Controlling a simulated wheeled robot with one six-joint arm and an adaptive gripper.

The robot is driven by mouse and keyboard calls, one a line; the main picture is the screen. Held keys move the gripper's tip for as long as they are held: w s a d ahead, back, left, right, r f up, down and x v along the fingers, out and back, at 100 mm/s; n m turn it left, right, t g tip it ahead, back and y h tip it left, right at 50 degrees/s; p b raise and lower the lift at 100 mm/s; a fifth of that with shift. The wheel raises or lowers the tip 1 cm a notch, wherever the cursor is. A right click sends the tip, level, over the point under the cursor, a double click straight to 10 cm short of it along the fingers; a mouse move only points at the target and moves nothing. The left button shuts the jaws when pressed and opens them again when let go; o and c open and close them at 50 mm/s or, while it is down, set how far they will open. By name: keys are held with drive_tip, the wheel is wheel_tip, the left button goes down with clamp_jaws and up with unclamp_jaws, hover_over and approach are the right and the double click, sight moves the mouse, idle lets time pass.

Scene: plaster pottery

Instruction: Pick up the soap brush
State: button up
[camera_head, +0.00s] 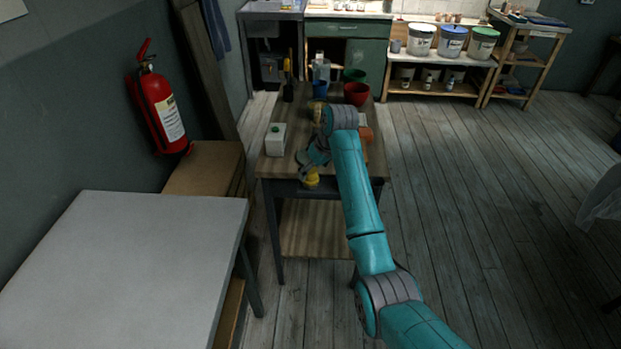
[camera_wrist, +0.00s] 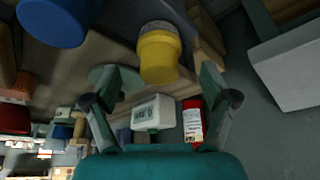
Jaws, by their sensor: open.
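A short yellow object with a pale, speckled end (camera_wrist: 159,54) looks like the soap brush. In the wrist view it sits at the upper middle, just beyond and between the fingertips of my gripper (camera_wrist: 162,76). The fingers are spread wide with nothing held between them. In the head view the same yellow object (camera_head: 311,179) shows small at the front edge of the wooden table (camera_head: 270,165). My gripper (camera_head: 312,168) is low over that edge, close to it. My arm hides part of the tabletop. Whether a finger touches the yellow object I cannot tell.
A white box (camera_head: 275,139) with a green mark stands on the table's left. A blue cup (camera_head: 320,88), a red bowl (camera_head: 357,94) and a green pot (camera_head: 354,75) stand at the back. A grey-topped table (camera_head: 130,265) is at front left. The floor at right is clear.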

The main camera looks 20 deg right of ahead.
sight(313, 171)
drive_tip(key=shift+x, duration=2.25)
drive_tip(key=c, duration=1.3)
